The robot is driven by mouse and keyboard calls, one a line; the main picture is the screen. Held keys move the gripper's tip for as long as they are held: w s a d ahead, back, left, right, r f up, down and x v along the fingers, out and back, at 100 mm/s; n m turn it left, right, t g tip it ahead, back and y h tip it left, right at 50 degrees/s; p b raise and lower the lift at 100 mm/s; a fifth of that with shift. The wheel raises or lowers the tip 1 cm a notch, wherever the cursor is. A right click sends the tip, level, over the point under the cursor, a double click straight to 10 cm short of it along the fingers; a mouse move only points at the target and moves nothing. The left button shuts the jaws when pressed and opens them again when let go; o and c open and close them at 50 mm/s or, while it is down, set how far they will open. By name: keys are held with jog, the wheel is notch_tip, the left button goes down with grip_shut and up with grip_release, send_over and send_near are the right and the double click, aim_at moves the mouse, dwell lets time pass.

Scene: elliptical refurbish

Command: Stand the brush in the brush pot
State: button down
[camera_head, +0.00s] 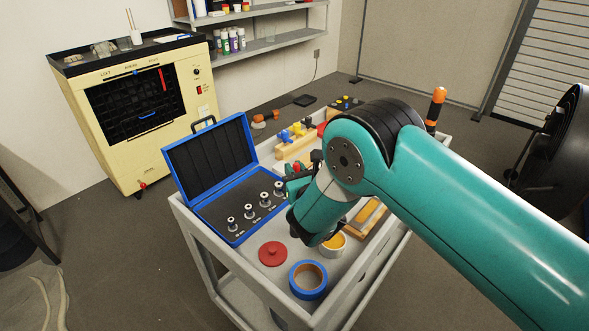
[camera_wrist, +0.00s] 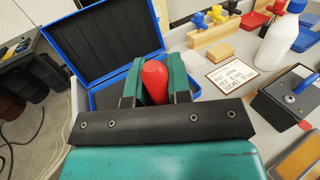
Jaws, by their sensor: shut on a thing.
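My gripper (camera_head: 291,179) is over the cart, beside the right edge of the open blue case. Its teal fingers (camera_wrist: 156,82) are shut on a red, rounded handle end (camera_wrist: 154,80), which I take to be the brush. The red end also shows in the head view (camera_head: 296,168). The bristles are hidden. A round white pot (camera_head: 343,247) with a yellow inside stands on the cart, partly behind my arm. A small white cup (camera_head: 136,38) with thin sticks stands on the cream machine. I cannot tell which is the brush pot.
The open blue case (camera_head: 213,165) holds several metal pieces in dark foam. A red lid (camera_head: 272,254) and a blue tape roll (camera_head: 308,280) lie at the cart's near end. A white bottle (camera_wrist: 281,38), a printed card (camera_wrist: 232,74) and a dark box (camera_wrist: 290,95) are to the right.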

notch_tip(320, 180, down, 9)
jog(key=b, duration=0.7)
dwell(0.3)
jog(key=c, duration=1)
grip_release()
jog(key=shift+f, duration=0.1)
jog(key=b+v, duration=1.7)
jog(key=b, duration=0.8)
jog(key=shift+s+d, duration=0.15)
